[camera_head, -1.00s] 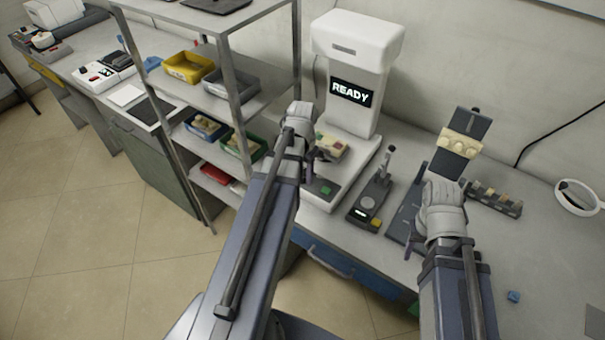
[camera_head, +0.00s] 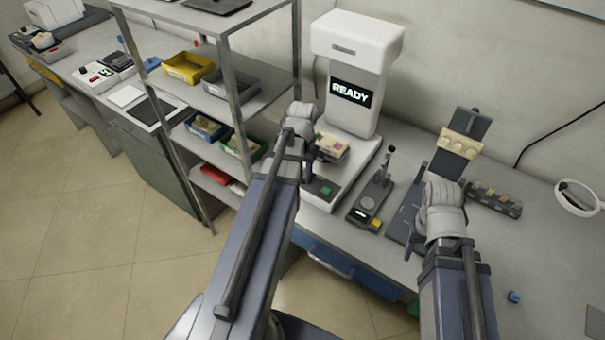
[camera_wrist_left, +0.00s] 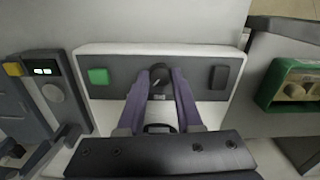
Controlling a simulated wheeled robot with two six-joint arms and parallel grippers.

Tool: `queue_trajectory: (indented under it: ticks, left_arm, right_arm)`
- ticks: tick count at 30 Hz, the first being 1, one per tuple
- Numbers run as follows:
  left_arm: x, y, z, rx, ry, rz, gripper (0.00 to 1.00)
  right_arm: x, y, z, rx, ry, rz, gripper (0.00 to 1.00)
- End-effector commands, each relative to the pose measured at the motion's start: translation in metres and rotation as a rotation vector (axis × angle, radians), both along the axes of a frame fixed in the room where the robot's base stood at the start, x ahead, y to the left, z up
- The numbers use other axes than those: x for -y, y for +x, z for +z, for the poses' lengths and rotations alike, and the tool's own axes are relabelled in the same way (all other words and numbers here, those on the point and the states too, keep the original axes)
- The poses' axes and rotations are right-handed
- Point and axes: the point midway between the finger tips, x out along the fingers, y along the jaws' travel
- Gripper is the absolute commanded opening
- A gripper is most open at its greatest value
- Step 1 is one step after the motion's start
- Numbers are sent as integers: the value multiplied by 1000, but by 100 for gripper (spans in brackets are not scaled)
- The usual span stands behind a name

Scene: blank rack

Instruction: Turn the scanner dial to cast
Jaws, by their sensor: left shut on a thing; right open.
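The scanner (camera_head: 356,50) is a tall white machine at the back of the bench, and its screen (camera_head: 351,93) reads READY. In the left wrist view its front panel (camera_wrist_left: 123,80) has a green button (camera_wrist_left: 98,76) on the left, a dark dial (camera_wrist_left: 159,76) in the middle and a dark switch (camera_wrist_left: 219,77) on the right. My left gripper (camera_wrist_left: 160,88) is shut on the dial, one finger on each side. In the head view the left arm hides the dial. The dial's labels are too small to read. My right gripper (camera_head: 411,240) is open, low over the bench to the right.
A small lever device (camera_head: 369,203) stands just right of the scanner. A dark upright stand with a cream clamp (camera_head: 460,144) and a dark rack (camera_head: 494,199) are further right. A metal shelf (camera_head: 271,96) with bins stands close on the left. The bench's right front is mostly clear.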

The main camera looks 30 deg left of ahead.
Motion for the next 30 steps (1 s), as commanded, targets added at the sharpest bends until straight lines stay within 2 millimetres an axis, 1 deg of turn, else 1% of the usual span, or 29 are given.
queue_trajectory:
  ticks: [30]
  left_arm:
    - [0, 0, 0, -1, 0, 942, 0]
  right_arm:
    - [0, 0, 0, 0, 0, 0, 50]
